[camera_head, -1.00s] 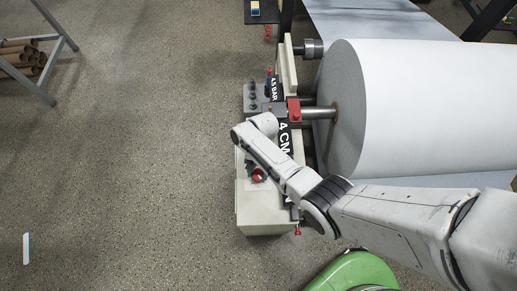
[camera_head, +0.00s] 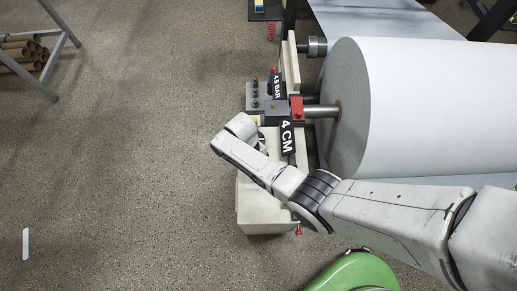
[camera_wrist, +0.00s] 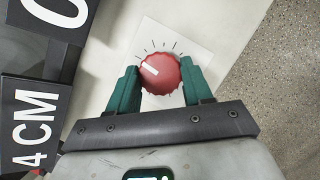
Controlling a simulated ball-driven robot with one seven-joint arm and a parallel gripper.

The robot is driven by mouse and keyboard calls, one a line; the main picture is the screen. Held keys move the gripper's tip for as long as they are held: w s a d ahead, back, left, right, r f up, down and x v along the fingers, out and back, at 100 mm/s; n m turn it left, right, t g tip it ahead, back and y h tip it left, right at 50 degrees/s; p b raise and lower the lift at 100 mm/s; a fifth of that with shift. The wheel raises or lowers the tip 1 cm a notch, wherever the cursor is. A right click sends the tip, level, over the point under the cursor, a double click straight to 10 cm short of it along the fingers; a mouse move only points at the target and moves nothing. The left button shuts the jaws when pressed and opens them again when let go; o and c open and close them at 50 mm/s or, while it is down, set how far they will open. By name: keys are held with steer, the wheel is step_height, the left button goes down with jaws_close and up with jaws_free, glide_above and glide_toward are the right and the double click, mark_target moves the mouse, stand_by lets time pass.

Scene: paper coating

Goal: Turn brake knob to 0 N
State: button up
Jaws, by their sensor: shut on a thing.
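The red brake knob (camera_wrist: 160,74) shows in the wrist view, with a ribbed rim and a white pointer mark aimed toward the left of the picture. It sits on a white plate (camera_wrist: 193,46) with several dark tick marks fanned around its upper side; no numbers are readable. My gripper (camera_wrist: 160,80) is shut on the knob, one green finger on the left side and one on the right. In the head view the knob and the fingers are hidden under my arm.
The pale machine stand (camera_head: 266,208) holds signs reading "4 CM" (camera_head: 286,137) and "4.5 BAR" (camera_head: 275,87). A large white paper roll (camera_head: 430,105) stands to the right. A rack of tubes (camera_head: 25,52) is at far left.

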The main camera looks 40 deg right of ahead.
steer(key=shift+n+h, duration=0.3)
steer(key=shift+n, duration=0.4)
steer(key=o, duration=1)
steer(key=shift+o, duration=0.2)
steer(key=shift+r, duration=0.1)
steer(key=p+v, duration=0.1)
steer(key=v, duration=0.9)
steer(key=shift+r, duration=0.3)
steer(key=shift+w+a, duration=0.1)
steer(key=shift+a, duration=0.05)
